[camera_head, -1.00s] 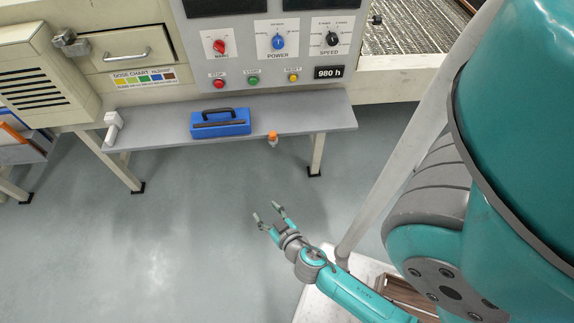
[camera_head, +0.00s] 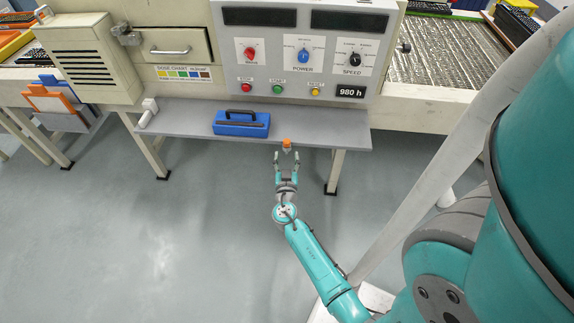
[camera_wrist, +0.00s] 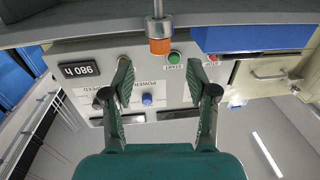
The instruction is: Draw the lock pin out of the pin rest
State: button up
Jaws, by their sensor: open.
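The lock pin (camera_head: 287,143) shows as a small orange head at the front edge of the grey shelf. In the wrist view its orange head (camera_wrist: 160,46) has a pale collar and a grey metal part beyond it, in an upside-down picture. I cannot tell the pin rest apart from that grey metal part. My gripper (camera_head: 287,157) is open and empty, just in front of the pin. In the wrist view its two fingers (camera_wrist: 159,72) stand wide apart, with the orange head centred beyond the gap. I see no contact.
The grey shelf (camera_head: 335,138) carries a blue toolbox (camera_head: 241,129), left of the pin, and a white object (camera_head: 148,113) at its left end. Behind stands the machine's control panel (camera_head: 270,72) with knobs and buttons. The floor in front is clear.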

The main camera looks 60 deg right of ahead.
aim_at(287, 144)
jog(key=x, duration=0.7)
jog(key=shift+w+d, duration=0.2)
jog(key=shift+d, duration=0.1)
grip_shut()
jog(key=c, duration=0.8)
grip_release()
grip_shut()
jog(key=shift+r, duration=0.1)
jog(key=shift+r, duration=3.2)
